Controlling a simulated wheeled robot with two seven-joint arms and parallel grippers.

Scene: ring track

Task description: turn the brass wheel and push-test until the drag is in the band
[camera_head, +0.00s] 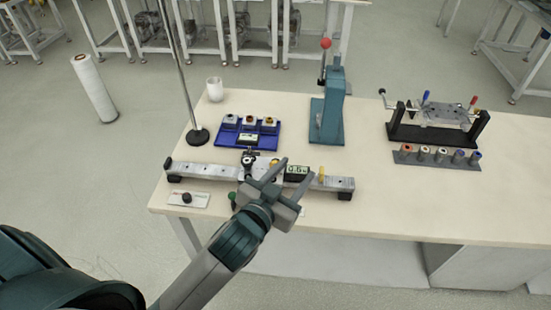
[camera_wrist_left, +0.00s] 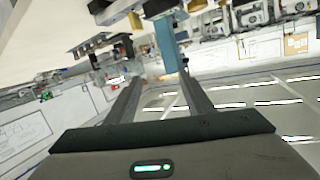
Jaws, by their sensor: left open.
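A grey ring track (camera_head: 205,173) lies along the near side of the table. A dark carriage with a round knob (camera_head: 248,158) sits near its middle. A small brass-coloured part (camera_head: 275,161) shows beside the carriage; I cannot tell if it is the wheel. A yellow marker (camera_head: 322,172) is on the track's right part. My left gripper (camera_head: 296,177) is open and empty over the track's front edge, hiding part of it. Its spread fingers also show in the left wrist view (camera_wrist_left: 155,82).
A blue tray (camera_head: 228,139) with several ring-topped blocks lies behind the track. A teal press (camera_head: 327,115), a white cup (camera_head: 215,89) and a pole stand (camera_head: 197,137) rise nearby. A black fixture (camera_head: 435,134) and a sample rack (camera_head: 410,157) are right. The table's right front is clear.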

